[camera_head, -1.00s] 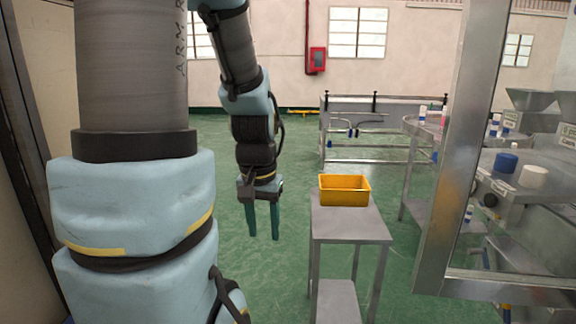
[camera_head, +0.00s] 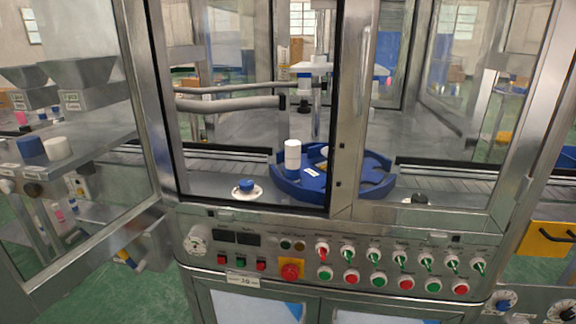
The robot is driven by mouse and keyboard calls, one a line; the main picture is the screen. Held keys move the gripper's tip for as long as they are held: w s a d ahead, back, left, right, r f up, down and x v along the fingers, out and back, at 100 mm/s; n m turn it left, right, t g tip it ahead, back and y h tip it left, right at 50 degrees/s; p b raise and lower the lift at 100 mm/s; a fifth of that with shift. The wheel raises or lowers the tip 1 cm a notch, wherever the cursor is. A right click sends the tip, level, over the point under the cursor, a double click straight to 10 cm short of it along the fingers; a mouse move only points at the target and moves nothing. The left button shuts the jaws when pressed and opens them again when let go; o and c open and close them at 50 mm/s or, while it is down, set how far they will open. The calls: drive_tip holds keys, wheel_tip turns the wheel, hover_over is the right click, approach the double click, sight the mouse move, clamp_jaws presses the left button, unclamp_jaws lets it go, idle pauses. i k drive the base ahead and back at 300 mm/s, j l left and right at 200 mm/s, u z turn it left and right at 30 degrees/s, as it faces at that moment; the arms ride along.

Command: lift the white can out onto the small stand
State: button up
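The white can (camera_head: 292,157) stands upright inside the machine, at the left part of the blue rotary wheel (camera_head: 374,190). Its lower end sits down at the wheel, and I cannot tell how deep. My gripper is not in view now. The small stand is not in this view either; a small grey table with a yellow bin shows only in the earlier frame.
Steel door frames surround the machine; a glass panel (camera_head: 75,150) angles out at left, and a handled door (camera_head: 365,70) covers the right. A control panel (camera_head: 330,262) with several buttons runs below. A blue knob (camera_head: 246,186) is left of the wheel. Horizontal grey tubes (camera_head: 230,103) cross behind the can.

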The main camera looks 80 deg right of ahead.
sight(293, 148)
drive_tip(key=k+l+z, duration=0.15)
drive_tip(key=l+z, duration=0.2)
drive_tip(key=l, duration=0.25)
drive_tip(key=l+z, duration=0.35)
drive_tip(key=l, duration=0.25)
drive_tip(key=l+z, duration=0.4)
drive_tip(key=l, duration=0.2)
drive_tip(key=k+l, duration=0.05)
